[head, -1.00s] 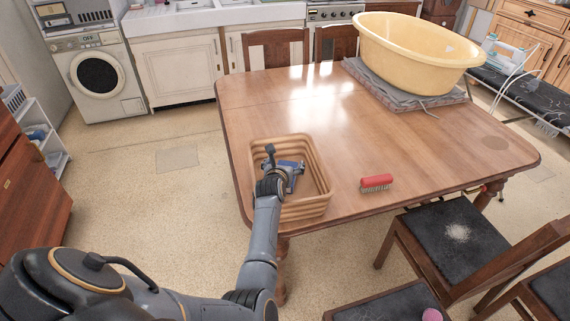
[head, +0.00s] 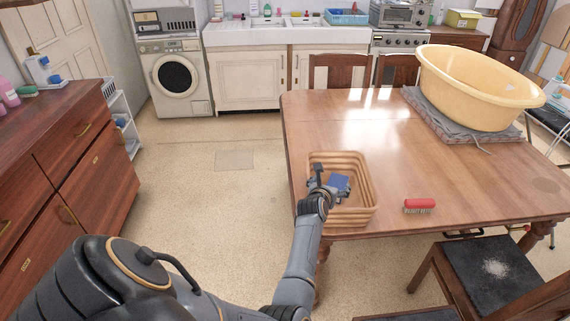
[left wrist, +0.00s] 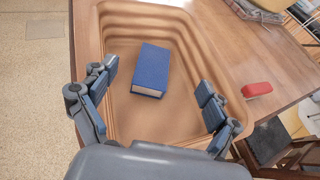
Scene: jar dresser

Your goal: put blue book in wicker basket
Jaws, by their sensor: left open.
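The wicker basket (head: 358,216) stands on the near left corner of the wooden table. It also shows in the left wrist view (left wrist: 183,22). The blue book (left wrist: 152,68) lies inside the basket, on its floor, apart from the fingers. In the head view the book (head: 338,181) is partly hidden by my gripper. My left gripper (head: 322,188) is over the basket's left side. In the left wrist view its fingers (left wrist: 155,97) are spread wide on either side, with nothing between them gripped. My right gripper is not in view.
A red brush (head: 419,204) lies on the table (head: 400,135) right of the basket. A large yellow tub (head: 470,90) rests on a folded grey cloth at the far right. Chairs stand at the near right. The table's middle is clear.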

